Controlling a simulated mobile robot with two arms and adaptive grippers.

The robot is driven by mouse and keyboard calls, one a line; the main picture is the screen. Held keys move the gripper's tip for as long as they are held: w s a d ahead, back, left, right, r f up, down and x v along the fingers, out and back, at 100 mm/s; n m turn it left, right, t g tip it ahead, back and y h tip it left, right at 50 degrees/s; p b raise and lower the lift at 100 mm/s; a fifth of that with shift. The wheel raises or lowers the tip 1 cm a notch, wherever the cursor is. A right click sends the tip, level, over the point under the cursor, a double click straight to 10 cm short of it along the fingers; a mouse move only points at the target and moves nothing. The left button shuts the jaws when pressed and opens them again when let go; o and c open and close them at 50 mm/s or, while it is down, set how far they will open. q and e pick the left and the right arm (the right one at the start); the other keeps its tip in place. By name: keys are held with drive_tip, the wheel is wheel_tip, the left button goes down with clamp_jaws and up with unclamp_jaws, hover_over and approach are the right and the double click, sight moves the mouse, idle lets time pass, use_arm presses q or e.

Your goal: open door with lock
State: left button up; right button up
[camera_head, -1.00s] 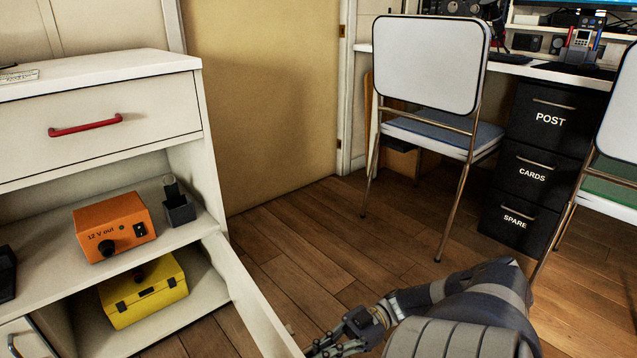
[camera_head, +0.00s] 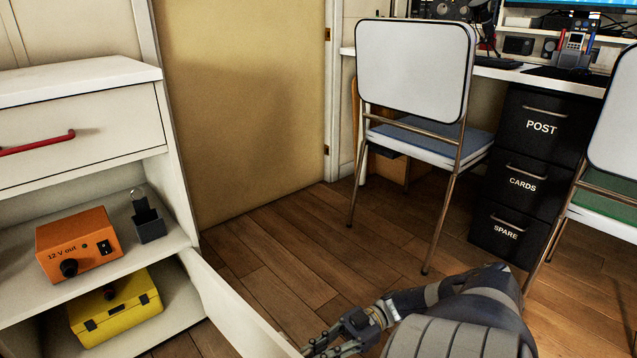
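A white cabinet door (camera_head: 236,308) stands swung open at the lower left, its far end cut off by the bottom of the picture. My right gripper (camera_head: 318,345) is at the door's outer end at the bottom edge. Its fingers are partly cut off, and I cannot tell whether they touch the door. The cabinet (camera_head: 176,190) shows an open shelf space behind the door. A tan room door (camera_head: 245,110) with hinges on its right side is shut at the back. No lock is visible. My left gripper is not in view.
An orange 12 V box (camera_head: 78,245), a small dark holder (camera_head: 148,222) and a yellow case (camera_head: 115,308) sit on the cabinet shelves. A drawer has a red handle (camera_head: 38,143). Chairs (camera_head: 415,70) and black drawers (camera_head: 520,185) stand right. The wooden floor between is clear.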

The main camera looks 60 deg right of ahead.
drive_tip(key=shift+o, duration=1.1)
drive_tip(key=shift+w+d+r, duration=0.1)
drive_tip(key=shift+w, duration=0.4)
drive_tip(key=shift+s, duration=0.3)
drive_tip(key=v, duration=0.7)
drive_tip(key=shift+d, duration=0.15)
